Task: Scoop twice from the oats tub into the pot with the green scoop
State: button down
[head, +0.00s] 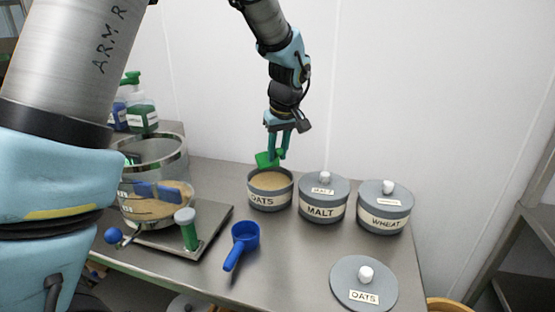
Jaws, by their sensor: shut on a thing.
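My gripper (278,151) is shut on the green scoop (265,159) and points down above the back of the oats tub. The scoop is at the tub's back rim; whether its bowl touches the oats I cannot tell. The grey oats tub (270,202) is open, with pale tan oats (270,181) near its rim. The pot (180,150) is a clear vessel with a metal rim at the left. It holds some tan material, and my arm partly hides it.
The lidded malt tub (323,212) and wheat tub (385,222) stand right of the oats tub. The oats lid (350,274) lies at the front right. A blue scoop (244,234) lies in front of the oats tub. Pump bottles (140,110) stand behind the pot.

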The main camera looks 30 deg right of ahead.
jog(key=shift+r+t+b, duration=0.8)
jog(key=shift+t+b, duration=0.7)
jog(key=shift+b, duration=2.35)
notch_tip(320, 180, up, 2)
jog(key=t+b, duration=0.3)
jog(key=b, duration=0.7)
jog(key=shift+b, duration=0.3)
jog(key=shift+r+t+b, duration=0.35)
jog(key=shift+t+b, duration=0.05)
jog(key=shift+b, duration=0.35)
